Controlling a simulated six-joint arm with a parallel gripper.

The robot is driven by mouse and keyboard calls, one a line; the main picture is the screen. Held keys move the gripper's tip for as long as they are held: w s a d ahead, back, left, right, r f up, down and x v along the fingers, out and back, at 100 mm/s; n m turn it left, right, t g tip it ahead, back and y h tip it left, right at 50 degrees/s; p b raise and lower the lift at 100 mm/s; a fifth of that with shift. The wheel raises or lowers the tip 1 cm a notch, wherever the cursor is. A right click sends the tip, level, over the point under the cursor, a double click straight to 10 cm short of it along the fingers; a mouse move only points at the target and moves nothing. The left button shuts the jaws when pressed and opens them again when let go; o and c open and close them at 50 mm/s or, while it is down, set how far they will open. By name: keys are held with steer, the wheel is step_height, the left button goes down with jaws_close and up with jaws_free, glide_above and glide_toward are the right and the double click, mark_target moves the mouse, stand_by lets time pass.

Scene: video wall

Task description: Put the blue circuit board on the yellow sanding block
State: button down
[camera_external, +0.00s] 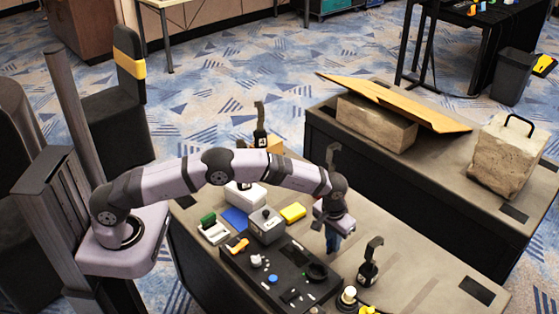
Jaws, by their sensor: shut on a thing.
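My gripper (332,228) points down over the right part of the near table.
A grey box (266,226) stands close to the sanding block's left. A flat blue sheet (236,219) and white box (246,195) lie farther left. A black panel (240,262) with small parts fills the front. A black stand (369,264) is right of my gripper.

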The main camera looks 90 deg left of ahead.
step_height(320, 180, up, 8)
steer(key=shift+r+b, duration=0.1)
steer(key=shift+b, duration=0.5)
steer(key=s+a+r+n+p, duration=0.2)
steer(key=s+a+r, duration=0.15)
steer(key=a, duration=0.35)
steer(key=s+a+r+n+p, duration=0.1)
steer(key=s+a+r, duration=0.2)
steer(key=a+r, duration=0.3)
steer(key=m+p, duration=0.1)
steer(key=m, duration=0.2)
glide_above(294, 210)
steer(key=shift+s+d+f, duration=0.1)
steer(key=shift+f, duration=1.4)
steer(key=shift+s+d+f, duration=0.1)
steer(key=shift+f, duration=1.35)
steer(key=shift+f+p, duration=1.35)
steer(key=shift+f, duration=3.6)
steer(key=shift+f, duration=0.15)
